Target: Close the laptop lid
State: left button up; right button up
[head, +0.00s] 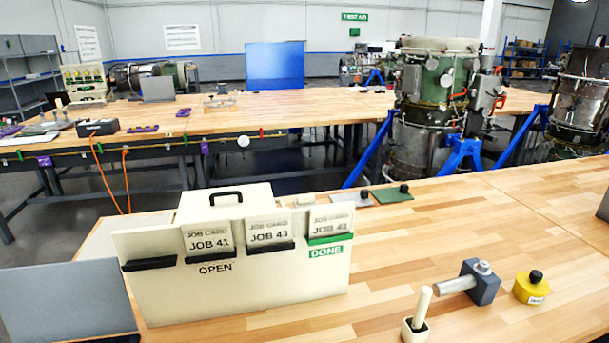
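A grey flat panel, which looks like the raised lid of a laptop (65,300), stands at the lower left on the near wooden bench. It is upright and leans slightly. A dark strip shows at its lower right edge, and the rest of its base is cut off by the frame. A smaller grey upright panel (158,88), perhaps another laptop, stands on the far bench. Neither of my grippers is in view.
A cream job card board (240,290) stands close to the right of the grey panel. A white block with a peg (416,328), a dark grey block with a rod (482,284) and a yellow canister (530,288) stand on the bench (400,255). Turbines stand behind.

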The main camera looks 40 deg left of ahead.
aim_at(63, 301)
jog(key=u, duration=4.75)
jog(key=i, duration=3.2)
jog(key=z, duration=3.15)
jog(key=i, duration=2.35)
